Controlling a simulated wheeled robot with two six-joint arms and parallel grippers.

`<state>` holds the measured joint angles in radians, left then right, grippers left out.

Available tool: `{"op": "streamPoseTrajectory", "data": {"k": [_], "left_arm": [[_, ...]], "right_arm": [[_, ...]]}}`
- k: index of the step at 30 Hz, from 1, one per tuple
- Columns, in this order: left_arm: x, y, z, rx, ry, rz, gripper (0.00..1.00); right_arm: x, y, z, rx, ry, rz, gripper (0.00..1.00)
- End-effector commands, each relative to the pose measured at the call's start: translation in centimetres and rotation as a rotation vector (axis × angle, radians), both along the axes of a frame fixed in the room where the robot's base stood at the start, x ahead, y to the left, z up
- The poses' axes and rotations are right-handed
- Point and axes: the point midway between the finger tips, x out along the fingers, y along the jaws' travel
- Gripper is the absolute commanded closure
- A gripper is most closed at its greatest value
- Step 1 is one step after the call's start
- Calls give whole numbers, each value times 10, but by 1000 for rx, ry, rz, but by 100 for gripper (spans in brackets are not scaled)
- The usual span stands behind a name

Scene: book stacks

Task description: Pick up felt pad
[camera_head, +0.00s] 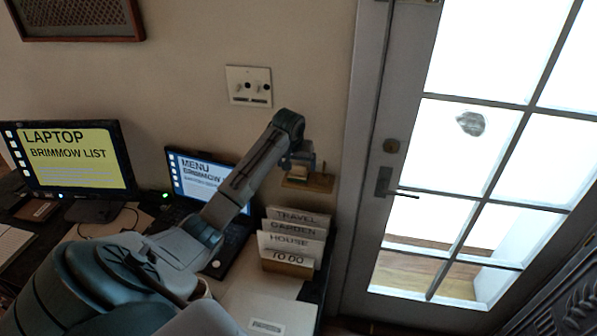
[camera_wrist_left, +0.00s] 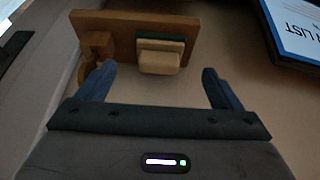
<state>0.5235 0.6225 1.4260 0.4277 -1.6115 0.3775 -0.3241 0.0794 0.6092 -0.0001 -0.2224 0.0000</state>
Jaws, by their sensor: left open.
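A small pale block with a thin dark green layer (camera_wrist_left: 160,55) is on a brown wooden wall shelf (camera_wrist_left: 120,24) in the left wrist view. The green layer may be the felt pad; I cannot tell for sure. My left gripper (camera_wrist_left: 157,78) is open and empty, its two fingers apart on either side of the block's line and just short of it. In the head view the left gripper (camera_head: 299,166) is at the small wall shelf (camera_head: 318,184) and hides most of what is on it. My right gripper is not in view.
A small wooden piece (camera_wrist_left: 96,46) is beside the block, close to one finger. Below the shelf, a card holder (camera_head: 288,268) with upright labelled cards is on the desk. Two screens (camera_head: 75,158) are at left. A glazed door (camera_head: 400,190) is at right.

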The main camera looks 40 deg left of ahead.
Motion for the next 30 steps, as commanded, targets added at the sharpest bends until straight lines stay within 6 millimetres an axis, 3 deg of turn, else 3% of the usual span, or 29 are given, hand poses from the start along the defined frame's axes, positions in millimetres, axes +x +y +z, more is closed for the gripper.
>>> {"op": "streamPoseTrajectory", "data": {"k": [10, 15, 22, 30], "left_arm": [[13, 7, -34, -2, 2, 1, 13], [17, 10, -47, -1, 2, 0, 13], [18, 10, -49, 0, 0, 0, 13], [17, 10, -49, 0, 0, 0, 61]], "right_arm": [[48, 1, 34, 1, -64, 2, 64], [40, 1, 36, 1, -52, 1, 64], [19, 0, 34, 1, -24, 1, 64], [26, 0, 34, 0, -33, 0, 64]]}}
